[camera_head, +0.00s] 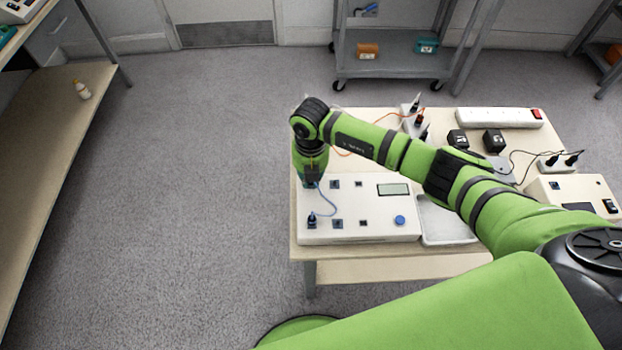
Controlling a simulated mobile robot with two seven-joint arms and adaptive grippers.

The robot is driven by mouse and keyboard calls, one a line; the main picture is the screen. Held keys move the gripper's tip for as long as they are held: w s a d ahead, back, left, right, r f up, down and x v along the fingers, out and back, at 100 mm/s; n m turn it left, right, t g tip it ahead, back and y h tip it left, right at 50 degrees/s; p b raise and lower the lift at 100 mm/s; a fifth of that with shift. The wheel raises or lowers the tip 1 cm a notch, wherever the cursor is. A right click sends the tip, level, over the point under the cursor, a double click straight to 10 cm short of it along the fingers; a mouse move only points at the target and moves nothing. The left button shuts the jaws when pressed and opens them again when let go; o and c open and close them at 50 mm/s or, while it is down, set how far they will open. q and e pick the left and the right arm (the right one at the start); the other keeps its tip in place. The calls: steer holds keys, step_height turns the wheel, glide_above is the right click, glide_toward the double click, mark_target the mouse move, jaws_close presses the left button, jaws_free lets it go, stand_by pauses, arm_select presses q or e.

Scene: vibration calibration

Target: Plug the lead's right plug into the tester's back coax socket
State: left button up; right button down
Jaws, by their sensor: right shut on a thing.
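The tester (380,212) is a white box at the table's front left, with a display, a blue knob and two rows of sockets. The lead (333,205) is a thin blue cable looping over the tester's left end. One dark blue plug (311,219) stands upright at the front-left socket. My right gripper (312,180) points down over the back-left socket, shut on the lead's other plug, the right plug. The gripper mostly hides that plug and the socket under it, so I cannot tell whether they touch. My left gripper is not in view.
A grey tray (446,222) lies right of the tester. Behind are black adapters (494,140), a white power strip (499,118) and an orange cable (386,118). Another white box (570,187) stands at the right. My right arm spans the table.

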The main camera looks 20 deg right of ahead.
steer(key=c, duration=1.1)
jaws_free()
steer(key=shift+r, duration=0.1)
steer(key=shift+r+p, duration=2.15)
steer(key=shift+r, duration=0.3)
